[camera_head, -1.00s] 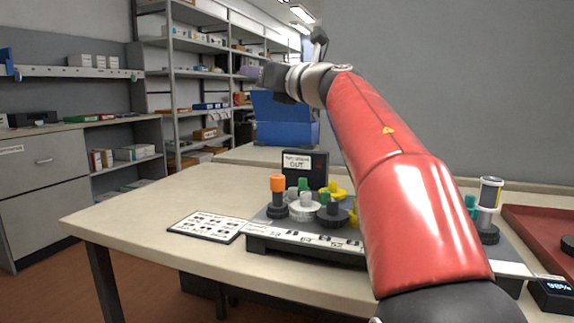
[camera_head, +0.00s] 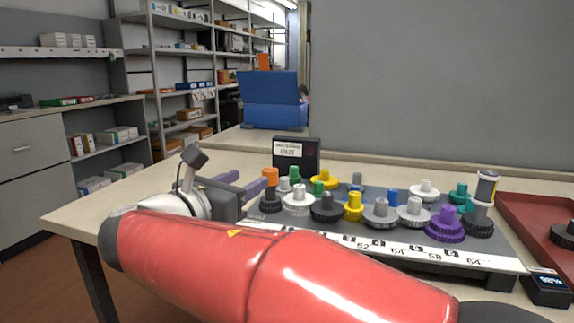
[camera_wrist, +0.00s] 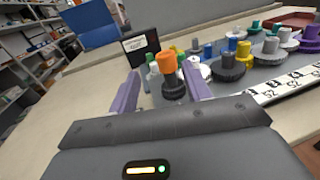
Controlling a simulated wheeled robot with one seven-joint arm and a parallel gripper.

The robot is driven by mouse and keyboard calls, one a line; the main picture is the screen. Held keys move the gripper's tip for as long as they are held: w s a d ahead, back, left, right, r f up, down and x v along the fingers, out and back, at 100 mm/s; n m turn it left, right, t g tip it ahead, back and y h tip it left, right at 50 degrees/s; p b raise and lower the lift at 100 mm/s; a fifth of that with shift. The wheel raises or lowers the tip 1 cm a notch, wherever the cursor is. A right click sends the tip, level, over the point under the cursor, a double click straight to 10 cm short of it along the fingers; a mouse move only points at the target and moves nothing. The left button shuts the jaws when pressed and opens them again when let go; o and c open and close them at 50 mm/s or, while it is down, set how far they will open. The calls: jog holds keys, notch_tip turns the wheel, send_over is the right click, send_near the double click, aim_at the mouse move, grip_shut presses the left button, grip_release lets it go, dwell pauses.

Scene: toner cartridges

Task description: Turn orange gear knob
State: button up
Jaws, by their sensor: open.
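The orange gear knob (camera_head: 270,178) stands upright on a dark toothed base at the left end of the gear board (camera_head: 474,259). In the wrist view the orange knob (camera_wrist: 168,62) is straight ahead, between the two purple fingers and just beyond their tips. My gripper (camera_head: 249,184) is open and empty, coming in from the left at about knob height. In the wrist view my gripper (camera_wrist: 158,80) has one finger on each side of the knob's line, with no visible contact. The lower edge of the dark base is partly hidden in the head view.
Several other gears crowd right of the knob, including a white gear (camera_head: 298,199), a black gear (camera_head: 326,208) and a green knob (camera_head: 294,174). A black OUT box (camera_head: 296,154) stands behind. A red tray (camera_head: 538,222) is at the right.

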aim_at(267, 174)
jog(key=shift+d+f, duration=0.1)
jog(key=shift+d, duration=0.2)
jog(key=shift+w+d+h, duration=0.2)
jog(key=shift+d+h, duration=0.05)
jog(key=shift+h, duration=0.05)
jog(key=x, duration=0.6)
jog(key=shift+w+d, duration=0.2)
jog(key=shift+w, duration=0.2)
jog(key=shift+c, duration=0.4)
jog(key=c, duration=0.9)
jog(key=shift+o, duration=0.2)
jog(key=shift+d+n+y, duration=0.1)
jog(key=shift+n+y, duration=0.2)
jog(key=shift+y, duration=0.3)
